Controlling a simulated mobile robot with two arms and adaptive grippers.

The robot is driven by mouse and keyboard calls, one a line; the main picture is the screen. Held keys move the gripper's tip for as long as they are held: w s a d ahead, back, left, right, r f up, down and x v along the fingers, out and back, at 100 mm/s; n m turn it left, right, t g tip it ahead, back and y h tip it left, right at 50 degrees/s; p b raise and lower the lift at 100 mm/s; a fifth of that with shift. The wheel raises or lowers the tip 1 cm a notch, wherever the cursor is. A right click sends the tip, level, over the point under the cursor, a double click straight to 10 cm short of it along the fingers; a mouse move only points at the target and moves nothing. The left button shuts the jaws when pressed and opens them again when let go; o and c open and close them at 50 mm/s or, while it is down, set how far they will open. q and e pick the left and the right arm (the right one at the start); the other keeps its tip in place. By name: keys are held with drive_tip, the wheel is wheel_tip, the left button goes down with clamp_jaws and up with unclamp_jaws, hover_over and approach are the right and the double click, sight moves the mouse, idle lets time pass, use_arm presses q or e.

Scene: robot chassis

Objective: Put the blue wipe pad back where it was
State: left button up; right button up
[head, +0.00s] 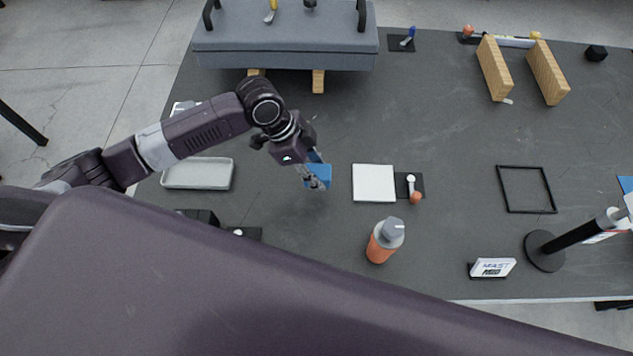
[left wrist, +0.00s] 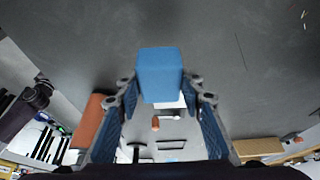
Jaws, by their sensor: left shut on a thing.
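The blue wipe pad (head: 319,172) is between the fingers of my left gripper (head: 314,180), left of the white square (head: 374,183) in the head view. In the left wrist view the blue pad (left wrist: 160,72) is a block gripped between both fingertips of my left gripper (left wrist: 161,92), jutting out past them. The gripper is shut on it. Part of the pad is hidden behind the fingers in the head view, and I cannot tell its exact height above the dark mat. My right gripper is not in view.
A shallow grey tray (head: 198,186) lies left of the gripper. A small brush on a dark pad (head: 419,179) is beside the white square. An orange bottle (head: 384,240) stands nearer. A thin black frame (head: 527,167) and a post on a round base (head: 545,253) are at right.

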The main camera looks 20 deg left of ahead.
sight(322, 192)
use_arm(q)
wheel_tip(322, 192, down, 6)
drive_tip(key=shift+f+p, duration=0.2)
drive_tip(key=shift+p, duration=0.15)
drive_tip(key=shift+f, duration=0.2)
drive_tip(key=shift+f, duration=0.15)
drive_tip(key=o, duration=1)
drive_tip(key=shift+r, duration=0.35)
drive_tip(key=b+v, duration=0.1)
drive_tip(key=v, duration=1)
drive_tip(key=shift+s+a+r+b, duration=0.1)
drive_tip(key=shift+a+r+b, duration=0.05)
drive_tip(key=shift+r+b, duration=0.15)
